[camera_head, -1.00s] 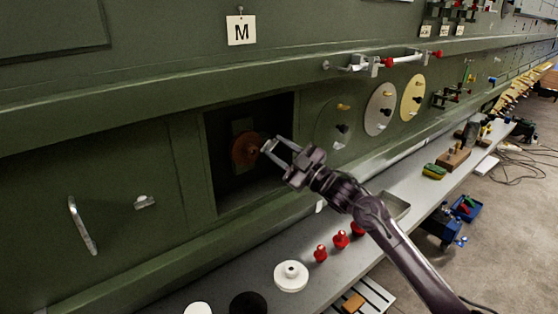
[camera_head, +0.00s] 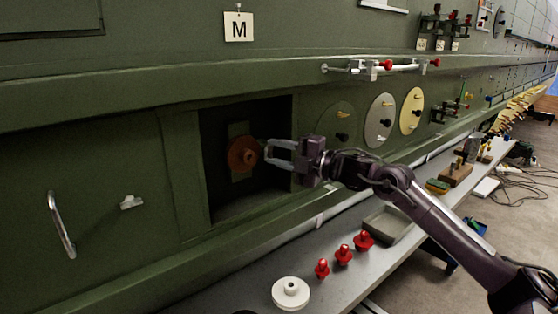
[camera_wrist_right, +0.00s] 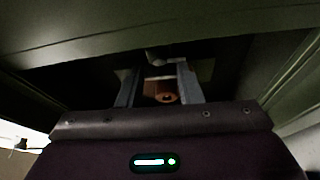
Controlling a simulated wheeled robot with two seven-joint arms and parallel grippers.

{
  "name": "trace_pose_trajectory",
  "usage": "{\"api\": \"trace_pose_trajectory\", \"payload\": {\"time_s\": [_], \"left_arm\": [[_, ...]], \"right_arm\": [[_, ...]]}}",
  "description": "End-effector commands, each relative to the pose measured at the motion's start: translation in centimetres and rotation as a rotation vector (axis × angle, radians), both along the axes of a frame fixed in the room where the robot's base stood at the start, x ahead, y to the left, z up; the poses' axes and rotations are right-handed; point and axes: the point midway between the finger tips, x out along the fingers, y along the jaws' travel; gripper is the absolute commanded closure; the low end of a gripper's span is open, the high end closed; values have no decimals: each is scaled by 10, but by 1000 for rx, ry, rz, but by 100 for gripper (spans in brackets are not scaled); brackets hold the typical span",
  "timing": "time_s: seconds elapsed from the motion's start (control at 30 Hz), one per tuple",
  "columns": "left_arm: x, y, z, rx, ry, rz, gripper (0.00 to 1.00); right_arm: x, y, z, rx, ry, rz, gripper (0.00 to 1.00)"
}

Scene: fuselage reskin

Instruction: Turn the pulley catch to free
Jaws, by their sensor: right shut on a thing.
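The reddish-brown pulley (camera_head: 242,155) sits inside a dark square recess in the green wall. It also shows in the right wrist view (camera_wrist_right: 163,88), between and beyond the fingers. My right gripper (camera_head: 268,153) reaches into the recess from the right, its fingertips at the front of the pulley's hub. It is shut on a small part there, which I take as the pulley catch; the fingers and dim light mostly hide it. In the right wrist view a pale piece (camera_wrist_right: 157,56) shows near the fingertips. My left gripper is out of view.
The recess frame (camera_head: 183,165) surrounds the gripper closely. Below runs a grey shelf (camera_head: 235,280) with a white round part (camera_head: 290,292), red knobs (camera_head: 343,255) and a grey tray (camera_head: 388,226). A bar with red ends (camera_head: 378,68) juts out above right.

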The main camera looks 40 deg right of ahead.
Motion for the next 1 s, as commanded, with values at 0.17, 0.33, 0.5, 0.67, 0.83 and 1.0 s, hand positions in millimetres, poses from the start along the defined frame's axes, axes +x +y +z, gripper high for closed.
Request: {"api": "trace_pose_trajectory", "payload": {"time_s": [0.17, 0.33, 0.5, 0.67, 0.83, 1.0], "left_arm": [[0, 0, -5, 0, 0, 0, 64], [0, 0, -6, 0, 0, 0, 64], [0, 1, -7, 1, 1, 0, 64], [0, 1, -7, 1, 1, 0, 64], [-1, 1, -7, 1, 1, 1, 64], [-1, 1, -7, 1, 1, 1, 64]], "right_arm": [[0, 0, -2, -65, -2, 0, 90], [0, 0, -1, -93, -3, 1, 90], [0, 0, -1, -101, -3, 1, 90], [0, 1, -1, -101, -3, 1, 90], [0, 1, -1, -101, -3, 2, 60], [0, 1, 0, -99, -4, 1, 45]]}}
